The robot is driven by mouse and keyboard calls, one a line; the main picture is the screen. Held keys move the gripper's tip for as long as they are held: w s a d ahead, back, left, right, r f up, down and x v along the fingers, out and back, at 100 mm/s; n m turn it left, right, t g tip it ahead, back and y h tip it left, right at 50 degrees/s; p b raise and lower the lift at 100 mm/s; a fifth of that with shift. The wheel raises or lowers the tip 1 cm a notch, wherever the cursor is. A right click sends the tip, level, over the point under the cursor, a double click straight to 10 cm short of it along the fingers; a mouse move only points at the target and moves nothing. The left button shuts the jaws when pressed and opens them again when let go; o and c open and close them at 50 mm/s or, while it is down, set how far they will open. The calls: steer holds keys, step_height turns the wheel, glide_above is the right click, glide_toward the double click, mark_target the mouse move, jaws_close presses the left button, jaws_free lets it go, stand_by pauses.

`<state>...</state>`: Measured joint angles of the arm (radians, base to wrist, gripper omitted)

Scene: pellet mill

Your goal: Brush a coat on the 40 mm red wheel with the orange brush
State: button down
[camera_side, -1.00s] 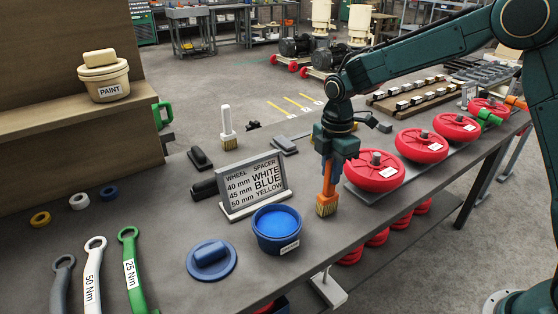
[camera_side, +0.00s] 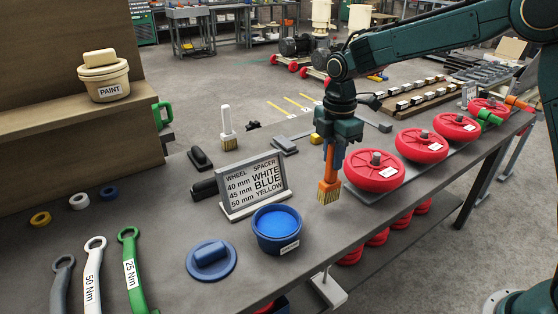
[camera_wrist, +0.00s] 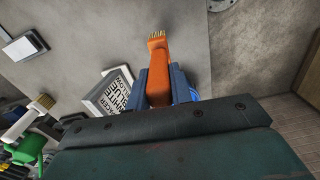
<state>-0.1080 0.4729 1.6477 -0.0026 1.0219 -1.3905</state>
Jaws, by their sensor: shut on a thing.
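My gripper (camera_side: 331,160) is shut on the orange brush (camera_side: 328,188) and holds it upright, bristles down, between the open blue pot and the red wheels. In the wrist view the brush (camera_wrist: 158,68) stands out between the blue fingers (camera_wrist: 158,88). Its bristles look plain tan. Several red wheels stand in a row on a grey strip; the nearest wheel (camera_side: 372,171) is just right of the brush, apart from it. Farther wheels (camera_side: 421,146) follow to the right. Their white labels are too small to read. The open pot (camera_side: 277,232) shows blue inside.
A wheel-and-spacer sign (camera_side: 253,186) stands behind the pot. A blue lid (camera_side: 211,259) lies left of it. Wrenches (camera_side: 131,268) and spacer rings (camera_side: 79,201) lie at left. A white-handled brush (camera_side: 227,130) stands farther back. The bench front edge is close below the brush.

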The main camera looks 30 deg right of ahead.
steer(key=shift+r, duration=1.35)
steer(key=a+r, duration=0.4)
steer(key=a, duration=0.3)
steer(key=a+r, duration=0.4)
steer(key=a, duration=0.4)
steer(key=shift+s+a+r, duration=0.2)
steer(key=shift+a+r, duration=0.05)
steer(key=shift+a, duration=0.05)
steer(key=shift+f, duration=0.25)
step_height(320, 180, down, 6)
steer(key=shift+f, duration=0.25)
stand_by(0.4)
steer(key=shift+f, duration=0.2)
stand_by(0.4)
